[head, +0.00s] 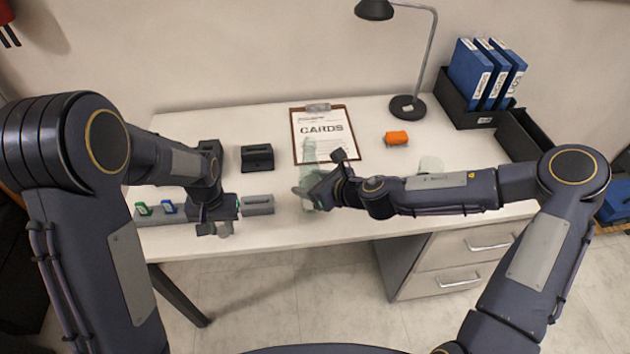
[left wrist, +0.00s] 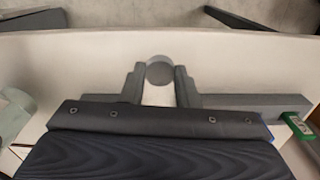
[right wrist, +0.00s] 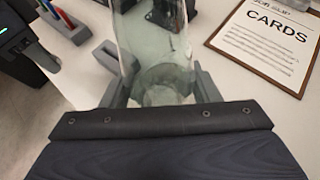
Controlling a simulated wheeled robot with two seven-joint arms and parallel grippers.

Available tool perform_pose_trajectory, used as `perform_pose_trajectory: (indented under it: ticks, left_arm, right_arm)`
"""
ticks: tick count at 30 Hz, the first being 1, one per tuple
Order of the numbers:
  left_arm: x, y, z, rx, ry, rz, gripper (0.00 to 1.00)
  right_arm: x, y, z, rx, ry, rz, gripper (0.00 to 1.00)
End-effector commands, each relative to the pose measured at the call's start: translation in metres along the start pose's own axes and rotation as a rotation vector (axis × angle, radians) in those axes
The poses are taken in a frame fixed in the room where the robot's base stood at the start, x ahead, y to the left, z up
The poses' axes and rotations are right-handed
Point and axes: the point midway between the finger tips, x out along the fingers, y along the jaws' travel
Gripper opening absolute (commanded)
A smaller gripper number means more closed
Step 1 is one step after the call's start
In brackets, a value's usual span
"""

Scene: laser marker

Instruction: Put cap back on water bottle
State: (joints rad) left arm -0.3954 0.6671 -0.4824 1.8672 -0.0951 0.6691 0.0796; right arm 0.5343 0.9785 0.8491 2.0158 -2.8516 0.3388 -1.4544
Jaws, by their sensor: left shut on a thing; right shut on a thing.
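The water bottle (head: 311,150) is clear, pale green and upright in front of the clipboard. My right gripper (head: 310,194) is shut around its lower part. In the right wrist view the bottle (right wrist: 157,60) stands between the two fingers (right wrist: 160,92); its top is out of that view. My left gripper (head: 215,229) is shut on the grey round cap (head: 225,229) near the front edge, left of the bottle. In the left wrist view the cap (left wrist: 160,72) is between the fingertips (left wrist: 160,84). The bottle and the cap are apart.
A grey rack (head: 155,216) with small coloured items and a grey block (head: 258,205) lie by the left gripper. A clipboard (head: 325,150), orange block (head: 397,138), pale translucent object (head: 431,165), lamp (head: 407,106) and binders (head: 470,72) stand further back or right.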

Motion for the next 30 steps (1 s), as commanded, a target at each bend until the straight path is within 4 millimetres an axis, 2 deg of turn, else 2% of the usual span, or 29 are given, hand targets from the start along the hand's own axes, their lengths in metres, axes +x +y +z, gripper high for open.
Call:
perform_pose_trajectory:
  ticks: [5,8,11,15,21,25,30]
  left_arm:
    - [-0.001,0.001,-0.002,0.003,0.001,0.0,0.07]
    - [-0.007,0.007,-0.013,0.017,0.004,0.0,0.07]
    - [-0.019,0.02,-0.032,0.046,0.006,0.001,0.07]
    - [-0.048,0.049,-0.067,0.106,0.007,0.002,0.07]
    - [-0.097,0.098,-0.105,0.201,0.005,0.003,0.07]
    - [-0.132,0.132,-0.122,0.265,0.005,0.004,0.07]
    - [-0.176,0.173,-0.131,0.348,0.004,0.004,0.07]
  right_arm:
    - [0.0,0.0,0.0,0.0,0.0,-0.001,0.02]
    - [0.0,0.0,0.0,0.0,0.0,-0.001,0.02]
    - [0.0,0.0,0.001,0.0,-0.001,-0.001,0.02]
    - [0.0,0.0,0.001,0.0,-0.001,-0.002,0.02]
    - [0.0,0.0,0.001,0.0,-0.001,-0.002,0.02]
    - [0.0,0.0,0.001,0.0,-0.001,-0.002,0.02]
    - [0.0,0.0,0.001,0.0,-0.001,-0.002,0.02]
